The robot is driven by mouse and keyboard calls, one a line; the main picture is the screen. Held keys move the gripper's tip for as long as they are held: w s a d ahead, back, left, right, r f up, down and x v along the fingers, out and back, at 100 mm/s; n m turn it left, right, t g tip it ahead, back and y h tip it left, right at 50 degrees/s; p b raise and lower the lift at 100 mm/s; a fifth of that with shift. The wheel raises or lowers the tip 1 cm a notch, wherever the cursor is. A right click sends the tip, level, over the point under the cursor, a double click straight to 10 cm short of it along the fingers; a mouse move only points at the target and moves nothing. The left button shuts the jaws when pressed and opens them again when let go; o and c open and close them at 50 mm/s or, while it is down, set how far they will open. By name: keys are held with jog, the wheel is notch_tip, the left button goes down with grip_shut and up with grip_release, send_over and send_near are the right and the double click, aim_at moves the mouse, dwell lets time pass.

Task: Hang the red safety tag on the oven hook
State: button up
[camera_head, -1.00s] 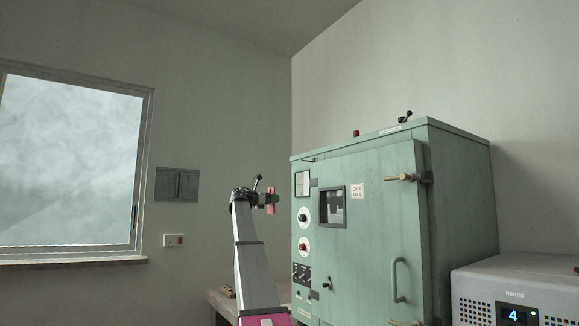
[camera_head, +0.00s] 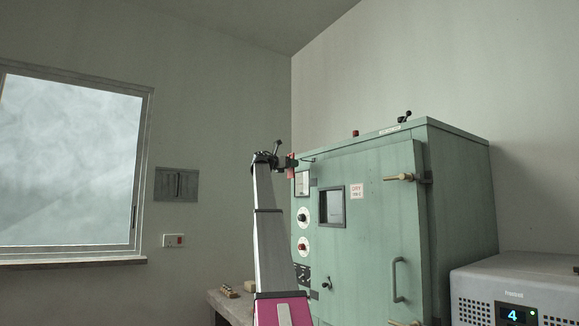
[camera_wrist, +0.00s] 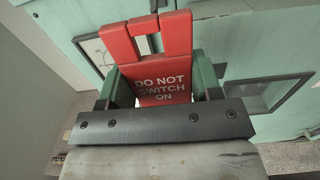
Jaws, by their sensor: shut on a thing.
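The red safety tag (camera_wrist: 163,92) reads "DO NOT SWITCH ON" in the wrist view and has openings in its upper part. My gripper (camera_wrist: 160,78) is shut on its lower part, with a green finger on each side. In the head view the tag (camera_head: 291,172) is held upright at the upper left front edge of the green oven (camera_head: 375,230). The oven hook (camera_head: 308,160) is a thin dark rod near the top left of the oven front, just right of the tag. I cannot tell whether they touch.
The oven front carries dials (camera_head: 303,215), a small window (camera_head: 331,206) and a door handle (camera_head: 398,280). A grey instrument (camera_head: 520,285) stands at the right. A bench (camera_head: 222,301) with small blocks is at lower left. The air left of my arm is free.

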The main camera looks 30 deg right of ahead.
jog(key=d+f, duration=0.1)
jog(key=d, duration=0.7)
jog(key=shift+w+d+f, duration=0.15)
jog(key=shift+w+f, duration=0.15)
jog(key=shift+w, duration=0.05)
dwell(0.7)
dwell(0.5)
jog(key=o, duration=1.1)
jog(key=shift+c, duration=0.2)
jog(key=shift+s, duration=0.1)
jog(key=shift+f, duration=0.1)
